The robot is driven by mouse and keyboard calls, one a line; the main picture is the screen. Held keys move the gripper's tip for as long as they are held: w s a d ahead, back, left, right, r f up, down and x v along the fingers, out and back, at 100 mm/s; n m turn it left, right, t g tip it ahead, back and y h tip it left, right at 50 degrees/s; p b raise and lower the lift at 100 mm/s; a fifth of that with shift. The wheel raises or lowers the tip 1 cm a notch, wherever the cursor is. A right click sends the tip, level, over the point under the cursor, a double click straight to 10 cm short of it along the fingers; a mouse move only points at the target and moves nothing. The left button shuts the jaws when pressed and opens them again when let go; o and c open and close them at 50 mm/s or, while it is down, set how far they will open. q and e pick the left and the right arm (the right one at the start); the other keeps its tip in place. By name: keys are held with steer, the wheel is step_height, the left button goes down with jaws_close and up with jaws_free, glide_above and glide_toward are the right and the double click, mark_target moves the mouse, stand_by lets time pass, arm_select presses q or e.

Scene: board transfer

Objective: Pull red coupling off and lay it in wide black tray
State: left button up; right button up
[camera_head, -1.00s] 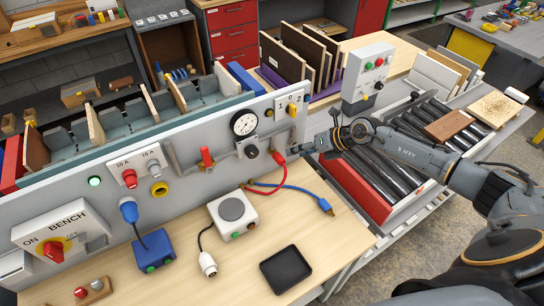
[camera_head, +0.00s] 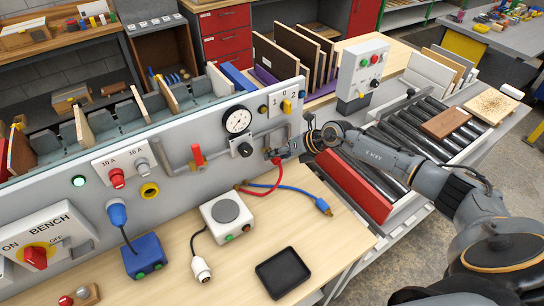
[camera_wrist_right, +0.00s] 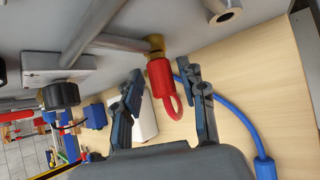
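The red coupling (camera_wrist_right: 160,80) sits on a brass fitting at the end of the grey pipe on the panel, with a red hose looping from it. In the head view the coupling (camera_head: 276,160) is partly hidden by my right gripper (camera_head: 287,148). In the wrist view my right gripper (camera_wrist_right: 161,72) is open, one finger on each side of the coupling, with gaps visible. The wide black tray (camera_head: 283,272) lies empty on the wooden bench top, near its front edge. My left gripper is not in view.
A blue hose (camera_head: 300,190) lies on the bench beside the red one. A white box with a grey disc (camera_head: 228,210) and a white plug (camera_head: 202,269) stand left of the tray. A pressure gauge (camera_head: 237,120) and a red-handled valve (camera_head: 197,156) are on the panel.

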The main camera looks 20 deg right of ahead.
mark_target(278, 163)
jaws_close()
steer(key=shift+s+d, duration=0.1)
steer(key=shift+s, duration=0.1)
steer(key=shift+s+p, duration=0.35)
steer(key=shift+p, duration=0.1)
steer(key=shift+s+d, duration=0.15)
steer(key=shift+s, duration=0.35)
steer(key=shift+s+p, duration=0.2)
steer(key=shift+p, duration=0.2)
steer(key=shift+s, duration=0.25)
